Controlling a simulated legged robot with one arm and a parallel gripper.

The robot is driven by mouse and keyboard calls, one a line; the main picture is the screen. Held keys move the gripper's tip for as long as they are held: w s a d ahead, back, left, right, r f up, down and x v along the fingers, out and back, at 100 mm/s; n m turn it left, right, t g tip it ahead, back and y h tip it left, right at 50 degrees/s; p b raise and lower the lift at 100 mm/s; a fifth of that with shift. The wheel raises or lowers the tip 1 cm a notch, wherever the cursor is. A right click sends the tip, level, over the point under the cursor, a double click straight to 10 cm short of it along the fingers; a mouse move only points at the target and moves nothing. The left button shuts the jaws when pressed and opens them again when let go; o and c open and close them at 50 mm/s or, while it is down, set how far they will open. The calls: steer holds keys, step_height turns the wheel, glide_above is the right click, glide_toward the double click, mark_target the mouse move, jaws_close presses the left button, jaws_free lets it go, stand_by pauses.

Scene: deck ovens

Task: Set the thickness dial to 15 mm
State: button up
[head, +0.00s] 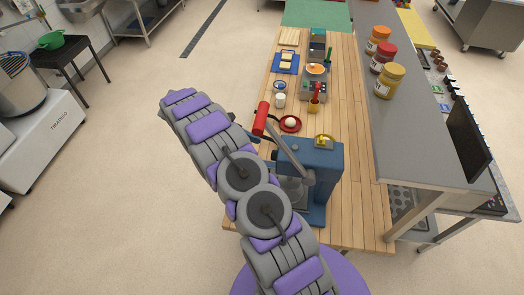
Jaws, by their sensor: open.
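A blue machine (327,172) with a grey lever and a red handle (260,119) stands on the near part of the wooden table. A small yellow part (325,141) sits on its top; it may be the thickness dial, but it is too small to read any mark or setting. My grey and purple arm crosses the front of the machine and hides part of its left side and base. I see no gripper fingers, so where my gripper is relative to the machine cannot be told.
A grey counter (425,130) with several jars runs along the right.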

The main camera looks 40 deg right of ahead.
steer(key=v, duration=0.6)
stand_by(0.6)
